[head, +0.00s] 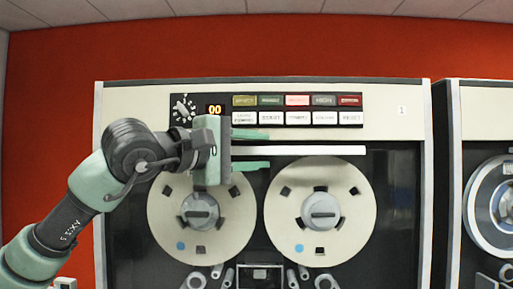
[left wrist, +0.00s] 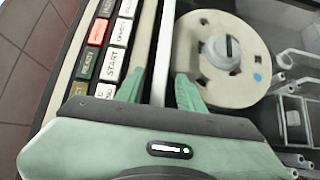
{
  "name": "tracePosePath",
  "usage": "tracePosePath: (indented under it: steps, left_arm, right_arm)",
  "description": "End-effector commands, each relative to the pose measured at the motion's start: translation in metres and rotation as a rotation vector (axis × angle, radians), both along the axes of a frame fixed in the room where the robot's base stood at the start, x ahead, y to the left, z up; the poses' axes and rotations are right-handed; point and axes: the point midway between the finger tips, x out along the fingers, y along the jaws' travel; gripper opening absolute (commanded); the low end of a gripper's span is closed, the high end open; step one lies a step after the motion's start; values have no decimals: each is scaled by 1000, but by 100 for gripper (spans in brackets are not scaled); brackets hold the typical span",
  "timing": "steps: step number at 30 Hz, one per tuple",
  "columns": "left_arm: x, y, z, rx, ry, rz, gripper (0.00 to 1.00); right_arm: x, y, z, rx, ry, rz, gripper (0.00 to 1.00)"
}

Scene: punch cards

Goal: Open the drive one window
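Drive one (head: 416,125) is a cream and dark cabinet labelled "1", with two cream tape reels (head: 347,215) in its dark front. A long white bar (head: 320,150) runs level across the top of the window area (head: 397,215); whether clear glass covers the reels I cannot tell. My left gripper (head: 269,149) is open at the bar's left part, one green finger above it and one below. In the left wrist view the bar (left wrist: 166,45) passes between the fingers, with gaps visible beside it. My right gripper is not in view.
A button panel (head: 298,109) with two rows of coloured and white buttons, a red display (head: 215,110) and a dial (head: 183,108) is just above the bar, close to the upper finger. A second drive (head: 485,115) stands at right. A red wall (head: 50,110) is behind.

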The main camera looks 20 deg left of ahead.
Motion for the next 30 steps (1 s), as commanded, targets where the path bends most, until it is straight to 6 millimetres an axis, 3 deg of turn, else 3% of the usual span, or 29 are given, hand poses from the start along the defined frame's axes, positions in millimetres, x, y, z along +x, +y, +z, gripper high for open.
tracePosePath:
  steps: [4, 8, 30]
  left_arm:
    - [0, 0, 0, -1, 0, 0, 35]
    - [0, 0, -1, 0, 1, 0, 0]
    - [-1, -1, -1, -1, 2, -2, 0]
  right_arm:
    - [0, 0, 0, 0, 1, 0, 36]
    - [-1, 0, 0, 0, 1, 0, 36]
    - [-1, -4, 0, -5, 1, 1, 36]
